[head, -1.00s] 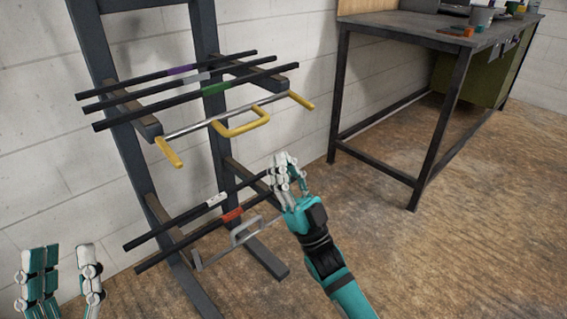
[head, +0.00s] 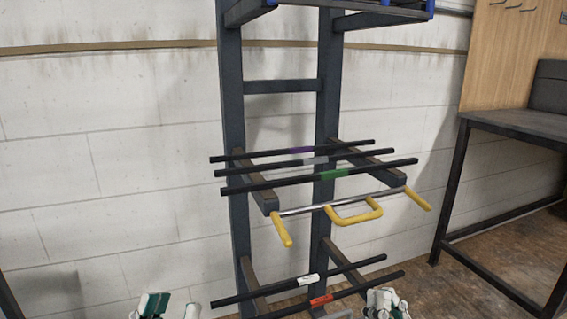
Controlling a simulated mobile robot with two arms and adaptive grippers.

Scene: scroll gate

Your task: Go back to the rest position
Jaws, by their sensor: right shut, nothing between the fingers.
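My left gripper (head: 172,308) shows only its fingertips at the bottom edge, left of the rack. Its fingers are apart with nothing between them. My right gripper (head: 386,302) is at the bottom edge, in front of the right ends of the lower bars. It is shut and empty. The rest of both arms is out of view.
A dark metal rack (head: 229,100) stands against the white block wall (head: 110,140). A dark workbench (head: 520,122) stands at right.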

